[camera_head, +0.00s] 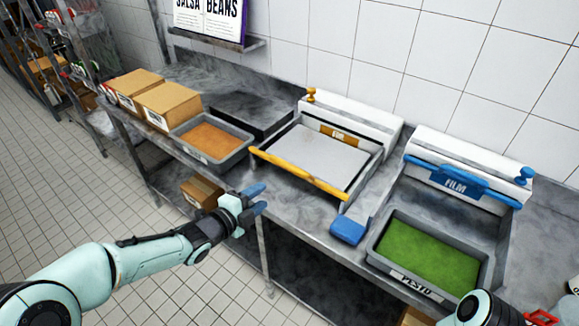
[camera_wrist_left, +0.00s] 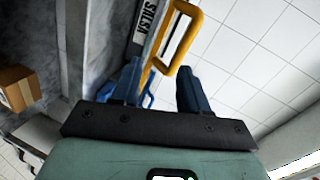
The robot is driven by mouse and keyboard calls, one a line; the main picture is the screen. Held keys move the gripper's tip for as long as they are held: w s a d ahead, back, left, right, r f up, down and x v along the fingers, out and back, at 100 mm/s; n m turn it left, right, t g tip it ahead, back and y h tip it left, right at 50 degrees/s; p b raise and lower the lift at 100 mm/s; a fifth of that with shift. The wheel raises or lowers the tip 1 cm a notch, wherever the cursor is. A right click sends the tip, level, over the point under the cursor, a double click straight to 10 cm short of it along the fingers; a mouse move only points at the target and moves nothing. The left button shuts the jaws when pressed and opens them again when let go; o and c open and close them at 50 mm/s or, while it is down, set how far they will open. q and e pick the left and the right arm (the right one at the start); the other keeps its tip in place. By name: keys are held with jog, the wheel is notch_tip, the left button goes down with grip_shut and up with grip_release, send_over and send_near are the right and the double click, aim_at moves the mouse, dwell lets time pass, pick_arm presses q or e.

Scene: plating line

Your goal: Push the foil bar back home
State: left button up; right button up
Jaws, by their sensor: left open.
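The yellow foil bar (camera_head: 300,172) lies along the front edge of the left-hand white dispenser (camera_head: 352,118), away from its housing. A pale grey surface (camera_head: 318,152) lies between the bar and the housing. My left gripper (camera_head: 258,198) is open and empty, in front of the counter edge and just short of the bar's left half. In the left wrist view, a yellow handle-like loop (camera_wrist_left: 181,36) shows beyond my open fingers (camera_wrist_left: 160,85), apart from them. Whether it is the bar's grip is hard to tell.
An orange-filled tray (camera_head: 212,142) stands left of the dispenser. To the right are a blue block (camera_head: 347,230), a green-filled tray marked PESTO (camera_head: 392,268) and a blue FILM bar (camera_head: 460,183) at its housing. Cardboard boxes (camera_head: 168,105) stand at the far left.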

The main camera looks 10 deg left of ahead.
aim_at(287, 168)
pick_arm(q)
jog(key=w+d, duration=0.2)
jog(key=w, duration=0.2)
jog(key=w+d+m+p, duration=0.1)
jog(key=w+d, duration=0.1)
jog(key=w, duration=0.2)
jog(key=w+d+r+m, duration=0.1)
jog(key=w+d, duration=0.1)
jog(key=w, duration=0.2)
jog(key=shift+p, duration=0.35)
jog(key=shift+s, duration=0.1)
pick_arm(e)
jog(key=shift+w+r, duration=0.65)
jog(key=shift+r, duration=0.35)
pick_arm(q)
grip_shut()
